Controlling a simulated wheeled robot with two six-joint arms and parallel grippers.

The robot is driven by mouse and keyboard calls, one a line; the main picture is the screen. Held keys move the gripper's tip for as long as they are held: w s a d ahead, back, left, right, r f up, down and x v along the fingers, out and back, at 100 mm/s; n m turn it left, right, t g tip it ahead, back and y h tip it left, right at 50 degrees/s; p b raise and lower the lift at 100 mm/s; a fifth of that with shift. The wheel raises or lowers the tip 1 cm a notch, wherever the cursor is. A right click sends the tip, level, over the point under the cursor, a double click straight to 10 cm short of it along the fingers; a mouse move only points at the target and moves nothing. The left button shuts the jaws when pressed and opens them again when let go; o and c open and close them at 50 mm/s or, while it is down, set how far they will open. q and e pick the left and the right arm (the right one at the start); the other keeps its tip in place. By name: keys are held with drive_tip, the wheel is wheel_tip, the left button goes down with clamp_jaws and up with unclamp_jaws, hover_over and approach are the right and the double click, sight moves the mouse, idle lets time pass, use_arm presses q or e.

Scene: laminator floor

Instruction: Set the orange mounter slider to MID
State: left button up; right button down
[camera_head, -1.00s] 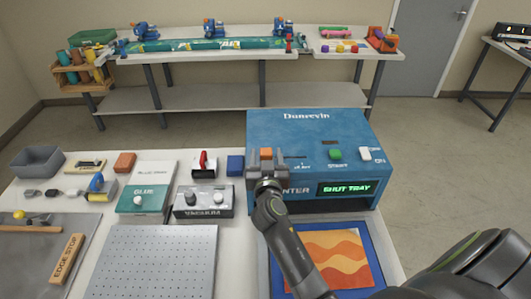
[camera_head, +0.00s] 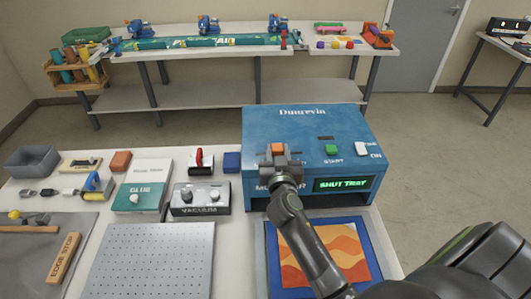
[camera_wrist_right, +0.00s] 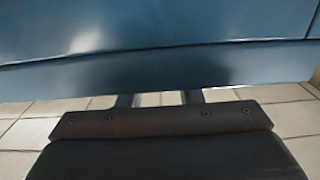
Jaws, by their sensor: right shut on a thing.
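The blue mounter (camera_head: 305,124) stands at the right end of the near table, with its lit display reading "SHUT TRAY". Its orange slider knob (camera_head: 278,148) sits on the sloping top, left of the green START button. My right gripper (camera_head: 280,156) is shut on this knob, its arm reaching up from the lower right. The gripper covers part of the slider's track and markings, so I cannot read the knob's position. The right wrist view shows the mounter's blue surface (camera_wrist_right: 160,65) close up; the knob does not show there. My left gripper is not in view.
The green START button (camera_head: 331,149) and white ON switch (camera_head: 362,148) are right of the knob. A blue tray (camera_head: 272,265) with an orange print lies in front.

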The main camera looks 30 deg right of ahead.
drive_tip(key=shift+s+d, duration=0.2)
drive_tip(key=shift+d, duration=0.25)
drive_tip(key=shift+w+a, duration=0.1)
drive_tip(key=shift+a, duration=0.05)
drive_tip(key=c, duration=1)
unclamp_jaws()
